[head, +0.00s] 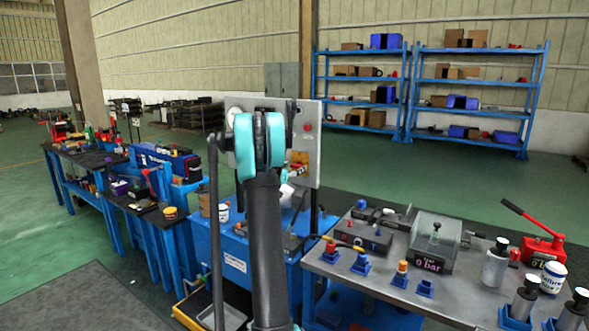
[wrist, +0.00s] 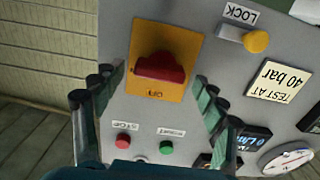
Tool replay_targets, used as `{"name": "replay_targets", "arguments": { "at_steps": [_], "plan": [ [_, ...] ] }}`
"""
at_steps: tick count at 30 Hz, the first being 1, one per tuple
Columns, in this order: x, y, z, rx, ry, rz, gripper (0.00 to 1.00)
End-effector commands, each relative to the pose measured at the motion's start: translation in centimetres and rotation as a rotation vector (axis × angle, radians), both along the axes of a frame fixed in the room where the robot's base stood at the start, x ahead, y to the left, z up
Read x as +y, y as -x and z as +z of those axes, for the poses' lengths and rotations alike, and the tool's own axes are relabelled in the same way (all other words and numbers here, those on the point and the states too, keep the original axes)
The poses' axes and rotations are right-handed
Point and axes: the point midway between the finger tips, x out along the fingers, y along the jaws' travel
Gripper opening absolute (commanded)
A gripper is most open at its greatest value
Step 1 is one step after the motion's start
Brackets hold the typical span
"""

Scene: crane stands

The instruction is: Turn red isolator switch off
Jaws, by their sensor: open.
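The red isolator switch (wrist: 160,68) sits on a yellow plate (wrist: 186,45) on a grey panel in the wrist view. Its red handle lies roughly across the picture, and the plate carries the word OFF below it. My gripper (wrist: 158,85) is open, with one dark finger at the left and one at the right of the lower plate. The switch shows in the gap between and beyond the fingertips; contact cannot be told.
The panel also holds a yellow LOCK knob (wrist: 256,42), a red button (wrist: 123,141), a green button (wrist: 166,147) and a gauge (wrist: 287,160). A grey bench (head: 455,290) with pumps and fittings is at the right. Cluttered blue benches stand left; open green floor lies behind.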

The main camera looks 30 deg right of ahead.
Motion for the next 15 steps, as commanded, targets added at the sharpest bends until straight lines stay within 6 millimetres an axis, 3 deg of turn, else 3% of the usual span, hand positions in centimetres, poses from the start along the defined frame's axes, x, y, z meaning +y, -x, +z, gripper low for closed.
{"name": "replay_targets", "arguments": {
  "at_steps": [11, 15],
  "plan": [
    [-0.70, -0.24, 0.00, 0.000, 0.000, -0.001, 0.72],
    [-0.69, -0.23, 0.00, 0.000, 0.000, -0.001, 0.59]
  ]
}}
